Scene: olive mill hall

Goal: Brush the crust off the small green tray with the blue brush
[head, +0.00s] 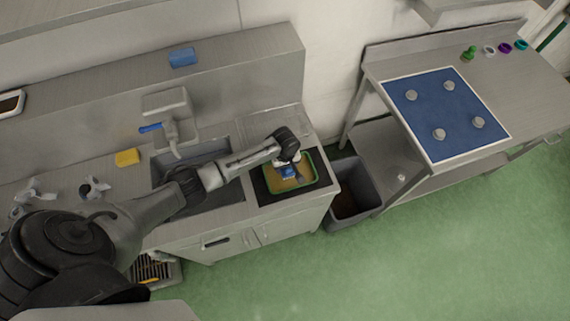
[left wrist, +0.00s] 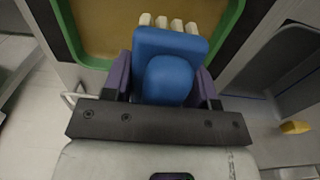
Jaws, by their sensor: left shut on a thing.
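The small green tray (head: 296,188) lies on a dark mat on the counter right of the sink. Its inside is covered with a brown-yellow crust (head: 302,172), also seen in the left wrist view (left wrist: 100,25). My left gripper (head: 289,160) is over the tray, its purple fingers shut on the blue brush (head: 288,174). In the left wrist view the brush (left wrist: 168,75) sits between the fingers, pale bristles pointing toward the tray. I cannot tell whether the bristles touch the crust. My right gripper is not in view.
The sink (head: 215,195) is left of the tray, with a yellow sponge (head: 127,157) beyond it. A grey bin (head: 357,207) stands on the floor right of the counter. Further right, a table carries a blue mat (head: 440,95) with several round pieces. A blue block (head: 183,57) lies on the back ledge.

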